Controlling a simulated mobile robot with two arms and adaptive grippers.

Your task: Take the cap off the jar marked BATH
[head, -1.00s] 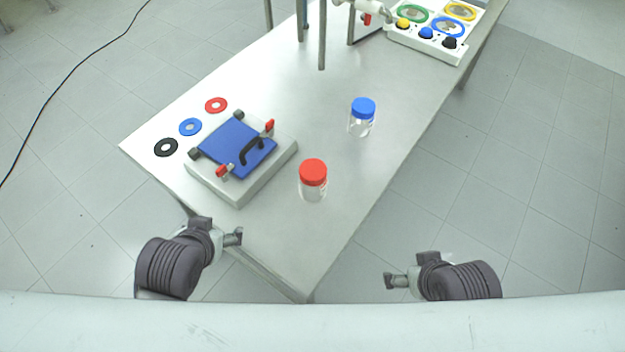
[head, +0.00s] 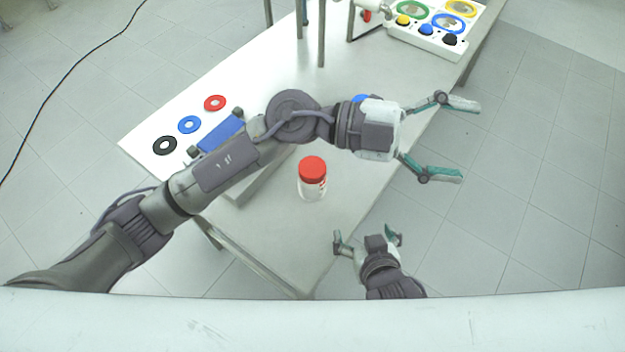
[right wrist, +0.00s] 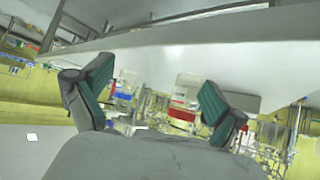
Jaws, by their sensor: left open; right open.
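A clear jar (head: 312,189) with a red cap (head: 312,167) stands upright on the metal table; its marking is too small to read. A second jar is almost wholly hidden behind my left arm, with only a bit of its blue cap (head: 360,98) showing. I cannot tell which jar is marked BATH. My left gripper (head: 470,141) is open and empty, past the table's right edge, its arm stretched above the table. My right gripper (head: 364,234) is open and empty, below and right of the red-capped jar near the table's edge. Its open fingers show in the right wrist view (right wrist: 152,98).
A blue-lidded clamp box (head: 222,135) is partly covered by my left arm. Black, blue and red rings (head: 189,125) lie left of it. A white panel with coloured rings and knobs (head: 440,35) is at the back right. Table space around the red-capped jar is clear.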

